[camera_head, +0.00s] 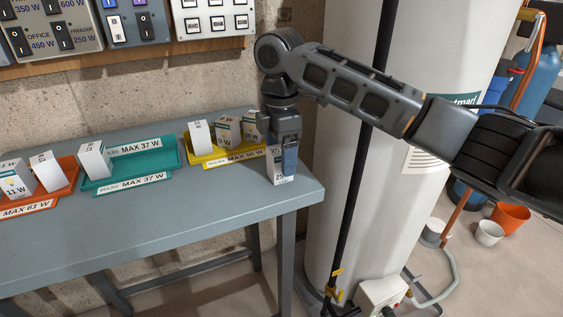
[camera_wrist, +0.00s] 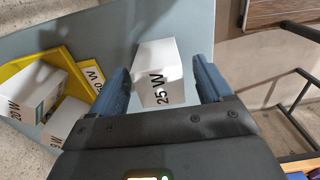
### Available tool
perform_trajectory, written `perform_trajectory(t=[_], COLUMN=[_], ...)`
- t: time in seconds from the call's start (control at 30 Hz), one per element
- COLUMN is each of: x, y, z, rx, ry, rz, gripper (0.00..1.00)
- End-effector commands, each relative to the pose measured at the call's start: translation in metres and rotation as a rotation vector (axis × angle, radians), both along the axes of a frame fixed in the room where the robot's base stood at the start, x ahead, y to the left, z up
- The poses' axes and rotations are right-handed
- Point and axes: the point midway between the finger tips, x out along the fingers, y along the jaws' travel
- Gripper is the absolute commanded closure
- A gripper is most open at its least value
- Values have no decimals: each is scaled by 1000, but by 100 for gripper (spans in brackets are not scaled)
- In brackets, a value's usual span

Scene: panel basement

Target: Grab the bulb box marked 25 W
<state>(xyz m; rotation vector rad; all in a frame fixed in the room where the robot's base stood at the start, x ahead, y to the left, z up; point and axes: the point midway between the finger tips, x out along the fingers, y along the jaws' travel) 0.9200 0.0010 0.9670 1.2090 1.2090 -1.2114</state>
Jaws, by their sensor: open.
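The white bulb box marked 25 W (camera_head: 281,172) stands on the grey table near its right corner, just right of the yellow tray. In the wrist view the same 25 W box (camera_wrist: 158,75) lies between the two blue fingers, with a gap visible at its right side. My gripper (camera_head: 287,158) points down over this box and is open. In the wrist view the fingers of my gripper (camera_wrist: 163,85) are on either side of the box. The head view hides part of the box behind the gripper.
A yellow tray (camera_head: 233,161) with several bulb boxes stands close on the left. A teal tray (camera_head: 165,146) and an orange tray (camera_head: 69,166) with boxes are farther left. A large white tank (camera_head: 340,190) stands right of the table (camera_head: 200,215). The table's front is clear.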

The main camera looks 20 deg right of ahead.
Motion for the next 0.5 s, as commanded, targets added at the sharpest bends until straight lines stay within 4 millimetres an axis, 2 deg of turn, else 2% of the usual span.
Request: perform_trajectory(t=[0.13,0.37,0.5], x=[-1,0,0], y=[0,0,0], z=[-13,-15,-15], rx=[0,0,0], ry=[1,0,-1], rz=[0,1,1], gripper=[21,21,33])
